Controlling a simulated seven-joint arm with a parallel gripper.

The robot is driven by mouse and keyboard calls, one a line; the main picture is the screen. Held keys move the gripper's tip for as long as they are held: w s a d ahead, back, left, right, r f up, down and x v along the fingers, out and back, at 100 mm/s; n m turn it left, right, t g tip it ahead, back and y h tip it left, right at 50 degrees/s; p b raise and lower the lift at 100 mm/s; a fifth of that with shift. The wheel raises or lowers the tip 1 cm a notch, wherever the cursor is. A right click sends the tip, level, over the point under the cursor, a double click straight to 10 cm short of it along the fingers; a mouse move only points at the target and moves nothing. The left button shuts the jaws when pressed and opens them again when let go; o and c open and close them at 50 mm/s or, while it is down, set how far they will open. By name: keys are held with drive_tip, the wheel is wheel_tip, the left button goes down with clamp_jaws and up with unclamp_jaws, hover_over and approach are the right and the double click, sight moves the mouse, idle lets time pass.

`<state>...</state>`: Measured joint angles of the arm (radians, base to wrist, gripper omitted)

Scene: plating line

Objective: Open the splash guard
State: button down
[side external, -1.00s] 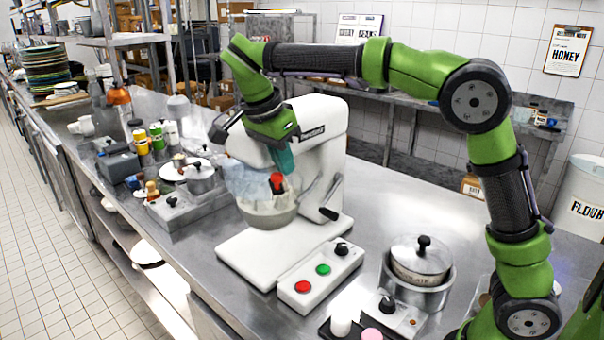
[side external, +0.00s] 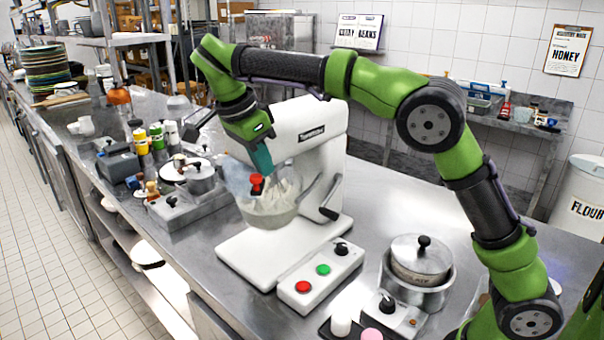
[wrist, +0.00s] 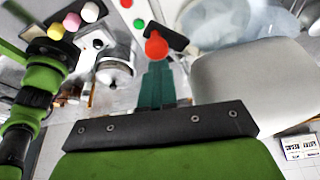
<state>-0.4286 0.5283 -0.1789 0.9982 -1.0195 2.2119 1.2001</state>
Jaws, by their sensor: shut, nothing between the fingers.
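The splash guard (side external: 236,176) is a clear bluish shield on the white stand mixer (side external: 318,155). It sits swung toward the left of the metal bowl (side external: 272,216), and pale contents show in the open part of the bowl. Its red knob (side external: 257,183) is just below my gripper (side external: 262,168). In the wrist view the red knob (wrist: 156,46) lies right at the tips of my teal fingers (wrist: 157,72). The fingers are together with nothing between them. Whether they touch the knob I cannot tell.
A control box (side external: 320,276) with red and green buttons stands in front of the mixer. A lidded pot (side external: 418,268) is to its right. Several small pots and bottles crowd the counter at left. The counter (side external: 420,205) right of the mixer is clear.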

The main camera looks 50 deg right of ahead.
drive_tip(key=shift+a, duration=0.25)
